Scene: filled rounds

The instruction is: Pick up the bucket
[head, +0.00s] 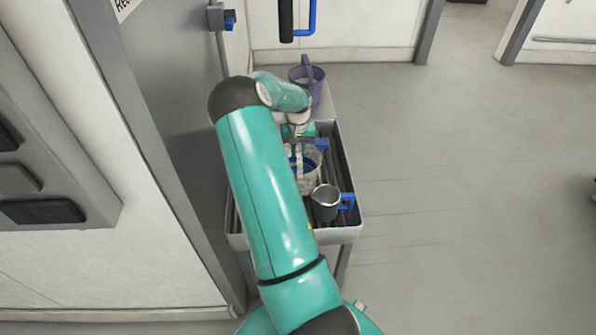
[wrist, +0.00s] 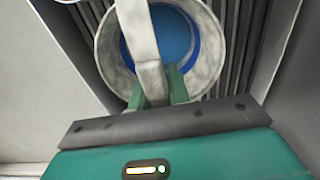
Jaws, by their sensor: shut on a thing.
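A pale grey bucket (head: 311,183) with a blue inside stands in the dark ribbed tray of a small cart, partly hidden by my arm in the head view. In the wrist view the bucket (wrist: 211,66) shows from above, with its flat grey handle strap running across its mouth. My gripper (wrist: 157,87) is shut on this handle, one green finger on each side of the strap. In the head view my gripper (head: 294,143) is above the bucket and mostly hidden by the wrist. I cannot tell whether the bucket is clear of the tray floor.
A metal jug (head: 325,203) with a blue handle stands close in front of the bucket. A purple-blue bucket (head: 316,90) stands behind the tray. The tray's pale rim (head: 338,236) surrounds the bucket. A grey wall panel is close on the left; open floor lies right.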

